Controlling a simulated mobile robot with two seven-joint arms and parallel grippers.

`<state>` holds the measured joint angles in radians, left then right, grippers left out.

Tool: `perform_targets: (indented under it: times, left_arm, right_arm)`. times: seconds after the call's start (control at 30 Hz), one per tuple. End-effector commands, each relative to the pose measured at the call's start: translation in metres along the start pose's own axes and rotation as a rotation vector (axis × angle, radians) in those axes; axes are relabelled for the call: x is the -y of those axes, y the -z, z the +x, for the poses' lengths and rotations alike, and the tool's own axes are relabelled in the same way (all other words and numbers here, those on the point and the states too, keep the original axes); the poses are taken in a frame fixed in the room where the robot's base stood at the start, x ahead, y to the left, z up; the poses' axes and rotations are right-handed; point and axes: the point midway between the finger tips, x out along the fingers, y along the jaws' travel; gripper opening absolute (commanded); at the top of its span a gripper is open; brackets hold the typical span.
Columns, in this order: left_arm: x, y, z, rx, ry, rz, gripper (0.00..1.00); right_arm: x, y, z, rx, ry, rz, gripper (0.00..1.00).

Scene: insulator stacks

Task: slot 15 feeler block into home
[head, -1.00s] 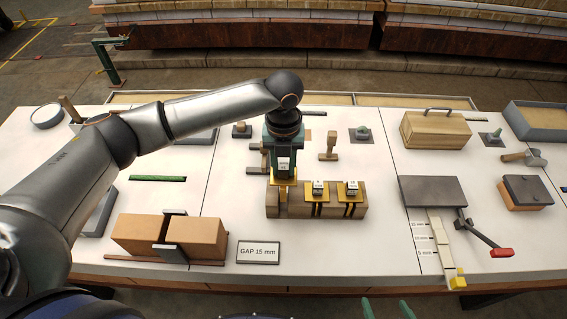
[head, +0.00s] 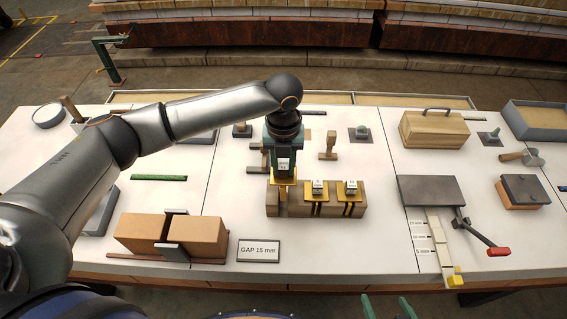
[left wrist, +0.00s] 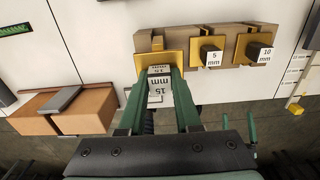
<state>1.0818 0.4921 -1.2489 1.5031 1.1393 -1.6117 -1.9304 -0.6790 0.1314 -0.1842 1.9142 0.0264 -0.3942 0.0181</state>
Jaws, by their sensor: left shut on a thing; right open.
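My left gripper (head: 284,165) is shut on the 15 mm feeler block (left wrist: 159,86), a white-labelled block with a yellow collar. It holds the block upright at the leftmost slot of the wooden rack (head: 275,210). The 5 mm block (head: 318,188) and the 10 mm block (head: 350,188) sit in the other slots. My right gripper (head: 385,308) is open and empty at the bottom edge of the head view.
A stepped gauge (head: 438,237) and a red-handled lever (head: 498,252) lie at right. White table between the rack and gauge is clear.

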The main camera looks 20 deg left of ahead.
Motion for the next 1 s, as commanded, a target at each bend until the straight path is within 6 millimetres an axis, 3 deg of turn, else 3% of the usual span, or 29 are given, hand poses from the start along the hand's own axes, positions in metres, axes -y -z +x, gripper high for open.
perform_targets:
  times: [1.0]
  left_arm:
    - [0.0003, 0.0003, -0.0014, -0.002, 0.001, 0.0, 0.0]
  right_arm:
    - [0.0007, 0.0101, -0.0093, 0.0, 0.0, 0.0, 1.0]
